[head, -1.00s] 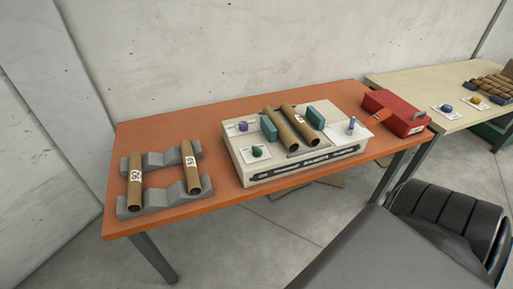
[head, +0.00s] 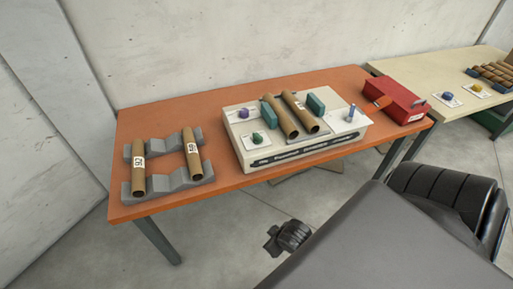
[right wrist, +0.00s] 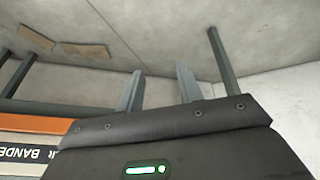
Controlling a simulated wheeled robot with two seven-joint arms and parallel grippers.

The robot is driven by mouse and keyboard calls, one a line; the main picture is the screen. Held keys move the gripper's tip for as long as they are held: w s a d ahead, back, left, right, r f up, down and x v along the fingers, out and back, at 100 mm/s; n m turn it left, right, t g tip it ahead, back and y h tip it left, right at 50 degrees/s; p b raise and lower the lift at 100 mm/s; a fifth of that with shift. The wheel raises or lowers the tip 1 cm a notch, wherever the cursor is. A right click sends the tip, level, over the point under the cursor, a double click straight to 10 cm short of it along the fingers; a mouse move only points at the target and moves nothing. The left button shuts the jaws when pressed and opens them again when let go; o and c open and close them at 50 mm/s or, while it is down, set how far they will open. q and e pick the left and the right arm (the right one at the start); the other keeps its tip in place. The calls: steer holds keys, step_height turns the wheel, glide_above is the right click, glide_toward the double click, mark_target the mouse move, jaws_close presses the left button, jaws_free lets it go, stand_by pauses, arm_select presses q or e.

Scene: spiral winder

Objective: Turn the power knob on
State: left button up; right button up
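The spiral winder (head: 305,152) is a white box on the orange table. On its top are a purple knob (head: 244,113) at the back left, a green knob (head: 257,138) at the front left and a blue upright lever (head: 351,112) at the right. The knobs' labels are too small to read, so I cannot tell which is the power knob. My right gripper (right wrist: 160,72) is open and empty in the right wrist view, with the winder's front lettering at lower left. My left gripper cannot be made out in the head view.
Two cardboard tubes (head: 280,117) lie between teal blocks on the winder. Grey cradles (head: 160,185) hold two labelled tubes at left. A red box (head: 404,100) stands at right. A second table (head: 452,65) stands beyond. Dark parts of mine cover the lower right.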

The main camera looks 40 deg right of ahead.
steer(key=w+d+r+m+t, duration=0.1)
steer(key=w+d+r+t, duration=0.6)
steer(key=w+d+r, duration=0.8)
steer(key=t, duration=0.2)
glide_toward(258, 135)
steer(key=shift+y, duration=0.4)
steer(key=x, duration=0.3)
steer(key=p+x, duration=0.1)
steer(key=x, duration=0.6)
steer(key=shift+w+d+f, duration=0.15)
steer(key=shift+w+d, duration=0.15)
steer(key=shift+w, duration=0.1)
steer(key=shift+a, duration=0.1)
jaws_close()
